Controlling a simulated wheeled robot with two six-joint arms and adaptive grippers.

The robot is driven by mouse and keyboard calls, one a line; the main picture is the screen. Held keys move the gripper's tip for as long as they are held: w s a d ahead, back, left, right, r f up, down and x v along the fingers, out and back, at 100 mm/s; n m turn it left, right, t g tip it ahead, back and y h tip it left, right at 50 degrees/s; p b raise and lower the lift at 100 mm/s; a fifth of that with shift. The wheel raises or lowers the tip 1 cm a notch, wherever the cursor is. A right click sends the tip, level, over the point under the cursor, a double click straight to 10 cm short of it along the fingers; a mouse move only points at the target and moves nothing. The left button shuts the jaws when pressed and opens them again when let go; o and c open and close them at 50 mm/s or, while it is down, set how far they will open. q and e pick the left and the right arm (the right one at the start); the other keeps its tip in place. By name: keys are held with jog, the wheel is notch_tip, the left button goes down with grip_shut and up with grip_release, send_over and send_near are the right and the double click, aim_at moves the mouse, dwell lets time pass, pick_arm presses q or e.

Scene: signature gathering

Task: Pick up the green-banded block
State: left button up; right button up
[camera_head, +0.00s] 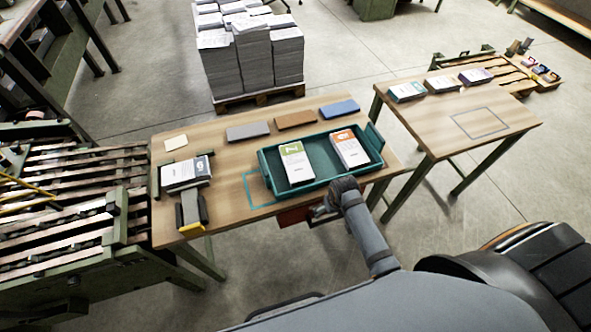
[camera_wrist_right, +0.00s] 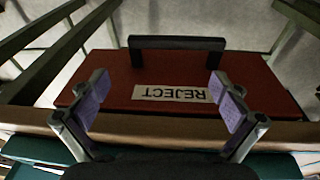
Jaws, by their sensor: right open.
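The green-banded block (camera_head: 297,163) is a white block with a green end and a pale number on it. It lies in the left half of the teal tray (camera_head: 319,140) on the wooden table. A similar orange-banded block (camera_head: 350,149) lies to its right in the same tray. My right gripper (camera_head: 322,210) is at the table's front edge, below the tray and apart from the block. In the right wrist view the gripper (camera_wrist_right: 158,105) is open and empty, its fingers over the red reject drawer (camera_wrist_right: 120,90). My left gripper is out of view.
The drawer has a dark handle (camera_wrist_right: 176,43) and a REJECT label. Grey, brown and blue blocks lie behind the tray. A blue-banded stack (camera_head: 186,173) is at the left. A second table (camera_head: 455,110) stands right. A blue outline marks bare tabletop left of the tray.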

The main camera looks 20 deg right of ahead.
jog(key=shift+m+g+y, duration=0.3)
jog(key=shift+g, duration=0.2)
jog(key=w+a+r, duration=0.1)
jog(key=w+r, duration=0.3)
jog(key=w+a+r+b, duration=0.1)
jog(key=w+a+r, duration=0.1)
jog(key=w+r, duration=0.2)
jog(key=w+a+r+b, duration=0.1)
jog(key=w+r, duration=0.3)
jog(key=shift+w+a+r, duration=0.15)
jog(key=shift+w, duration=0.2)
jog(key=w+a+r+g, duration=0.1)
jog(key=w+a+r, duration=0.3)
jog(key=w+r, duration=0.2)
send_over(296, 161)
jog(key=f, duration=0.5)
jog(key=shift+w+a+f, duration=0.1)
jog(key=shift+w, duration=0.25)
jog(key=f, duration=0.4)
jog(key=shift+s+f, duration=0.15)
jog(key=shift+s, duration=0.2)
jog(key=shift+f, duration=0.45)
jog(key=c, duration=1.2)
jog(key=shift+c, duration=0.6)
jog(key=shift+r, duration=0.1)
